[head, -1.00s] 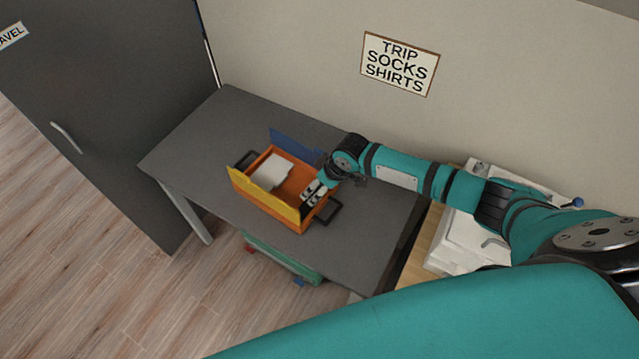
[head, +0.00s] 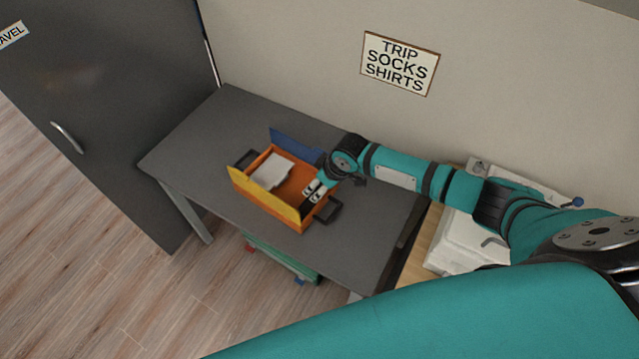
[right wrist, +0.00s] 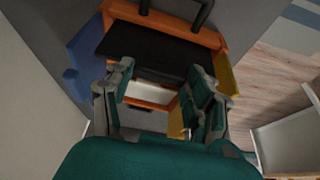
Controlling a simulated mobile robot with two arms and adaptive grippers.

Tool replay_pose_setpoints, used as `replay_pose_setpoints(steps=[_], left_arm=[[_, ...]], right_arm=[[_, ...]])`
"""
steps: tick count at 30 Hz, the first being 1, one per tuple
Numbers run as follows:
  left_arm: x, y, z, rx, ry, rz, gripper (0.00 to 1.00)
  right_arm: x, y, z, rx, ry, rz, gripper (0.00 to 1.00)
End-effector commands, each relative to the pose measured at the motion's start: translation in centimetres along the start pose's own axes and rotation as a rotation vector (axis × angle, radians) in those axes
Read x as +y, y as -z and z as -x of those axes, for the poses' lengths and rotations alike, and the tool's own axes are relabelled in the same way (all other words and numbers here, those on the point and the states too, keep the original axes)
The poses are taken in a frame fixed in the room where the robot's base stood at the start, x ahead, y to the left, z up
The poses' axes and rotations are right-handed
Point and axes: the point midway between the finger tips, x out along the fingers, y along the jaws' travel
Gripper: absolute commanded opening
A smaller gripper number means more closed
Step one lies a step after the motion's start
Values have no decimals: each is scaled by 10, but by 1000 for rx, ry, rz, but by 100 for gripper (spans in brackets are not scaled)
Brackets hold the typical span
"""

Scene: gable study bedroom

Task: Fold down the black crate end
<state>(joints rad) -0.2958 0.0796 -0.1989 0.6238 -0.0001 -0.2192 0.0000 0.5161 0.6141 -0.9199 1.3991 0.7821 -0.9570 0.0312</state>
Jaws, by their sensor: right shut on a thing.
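An orange crate (head: 259,205) sits on the grey table, with a yellow side (head: 262,195) toward the front and a blue side (head: 292,144) at the back. The black crate end (right wrist: 158,46) shows in the right wrist view as a flat panel inside the orange end frame, leaning inward; its exact angle is unclear. A black handle (head: 331,212) sticks out beyond that end. My right gripper (head: 312,192) reaches into the crate at this end, its fingers (right wrist: 160,72) at the panel's inner edge, shut on it. The fingers hide part of the panel. My left gripper is out of view.
A white item (head: 270,171) lies in the crate's far half. Bare tabletop (head: 203,140) surrounds the crate. A dark cabinet (head: 110,100) stands at left, a wall with a sign (head: 400,63) behind. White things (head: 460,240) lie on a wooden surface at right.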

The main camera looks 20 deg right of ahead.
Motion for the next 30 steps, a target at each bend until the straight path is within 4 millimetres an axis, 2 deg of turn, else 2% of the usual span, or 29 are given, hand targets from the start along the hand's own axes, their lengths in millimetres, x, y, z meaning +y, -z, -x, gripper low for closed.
replay_pose_setpoints(steps=[8,18,30], left_arm=[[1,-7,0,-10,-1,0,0],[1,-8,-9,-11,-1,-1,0],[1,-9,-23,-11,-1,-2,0]], right_arm=[[0,8,-1,-45,0,0,0],[0,31,-14,-256,2,-3,0],[-1,52,-30,-246,2,-1,0]])
